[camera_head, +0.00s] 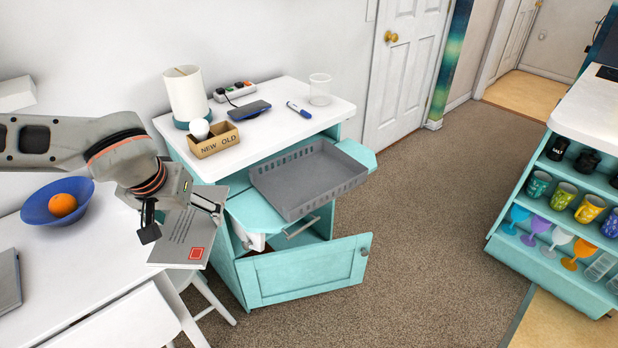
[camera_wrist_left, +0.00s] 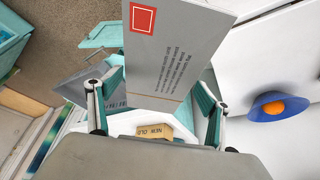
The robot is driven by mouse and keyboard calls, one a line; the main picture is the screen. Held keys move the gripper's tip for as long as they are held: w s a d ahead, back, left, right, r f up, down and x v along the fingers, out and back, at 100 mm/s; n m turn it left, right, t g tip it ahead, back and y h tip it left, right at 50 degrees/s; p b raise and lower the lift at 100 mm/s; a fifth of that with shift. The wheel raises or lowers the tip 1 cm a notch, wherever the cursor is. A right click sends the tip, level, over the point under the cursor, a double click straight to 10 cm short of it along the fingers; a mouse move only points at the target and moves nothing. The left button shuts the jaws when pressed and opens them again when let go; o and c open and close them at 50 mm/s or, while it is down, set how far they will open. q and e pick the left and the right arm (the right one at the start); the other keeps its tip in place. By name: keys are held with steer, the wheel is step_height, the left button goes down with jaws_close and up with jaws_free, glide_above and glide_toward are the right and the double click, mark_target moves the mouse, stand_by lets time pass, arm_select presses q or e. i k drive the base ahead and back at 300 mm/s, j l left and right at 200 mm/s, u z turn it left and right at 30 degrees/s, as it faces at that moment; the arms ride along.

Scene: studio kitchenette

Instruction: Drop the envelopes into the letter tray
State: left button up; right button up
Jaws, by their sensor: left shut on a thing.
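My left gripper (camera_head: 182,222) is shut on a grey envelope (camera_head: 186,237) with printed lines and a red stamp. It holds the envelope over the right edge of the white table, left of the teal cabinet. The envelope fills the upper middle of the left wrist view (camera_wrist_left: 176,50), between the two fingers. The grey letter tray (camera_head: 305,182), with slotted walls, sits on the teal cabinet's pulled-out part, right of the gripper and apart from it. It looks empty. Part of it shows in the left wrist view (camera_wrist_left: 85,88). My right gripper is out of view.
The teal cabinet (camera_head: 300,280) has its lower front open. On its white top are a lamp (camera_head: 186,95), a NEW/OLD box (camera_head: 213,140), a phone (camera_head: 249,110), a marker and a glass. A blue bowl (camera_head: 38,208) with an orange stands on the white table. Carpet beyond is clear.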

mark_target(315, 178)
steer(key=i+l+u, duration=0.25)
steer(key=l, duration=1.05)
steer(key=l+u, duration=0.3)
steer(key=l, duration=1)
steer(key=k+l+u, duration=0.25)
steer(key=l, duration=1.05)
steer(key=i+j, duration=0.15)
steer(key=i, duration=0.55)
steer(key=i+j+u, duration=0.15)
steer(key=i, duration=0.55)
